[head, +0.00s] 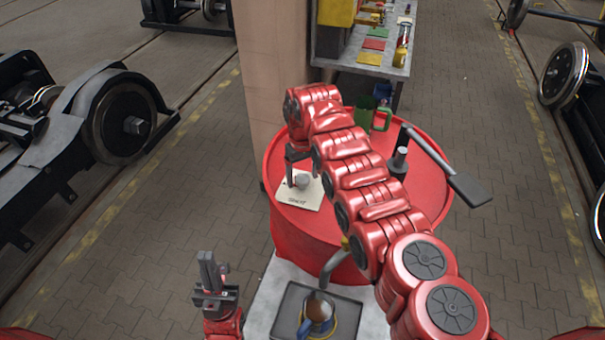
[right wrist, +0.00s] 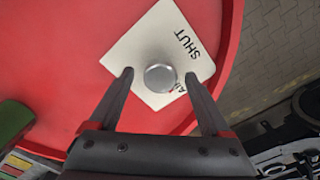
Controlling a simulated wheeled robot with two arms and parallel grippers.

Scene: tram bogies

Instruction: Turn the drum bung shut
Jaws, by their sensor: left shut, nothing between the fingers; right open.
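The drum (head: 285,228) is red and stands in the middle of the head view; its red top fills much of the right wrist view. The bung (head: 302,181) is a round grey knob on a white square label (head: 298,200) marked SHUT, near the left edge of the drum top. In the right wrist view the bung (right wrist: 160,79) sits between the fingertips of my open right gripper (right wrist: 159,74), with a gap on each side. Other lettering on the label is partly hidden by the bung. My left gripper (head: 207,262) is shut and empty, left of the drum and pointing up.
A tap (head: 334,266) hangs over a dark tray (head: 289,308) holding a jug (head: 319,311). A pillar (head: 264,65) and a workbench stand behind.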

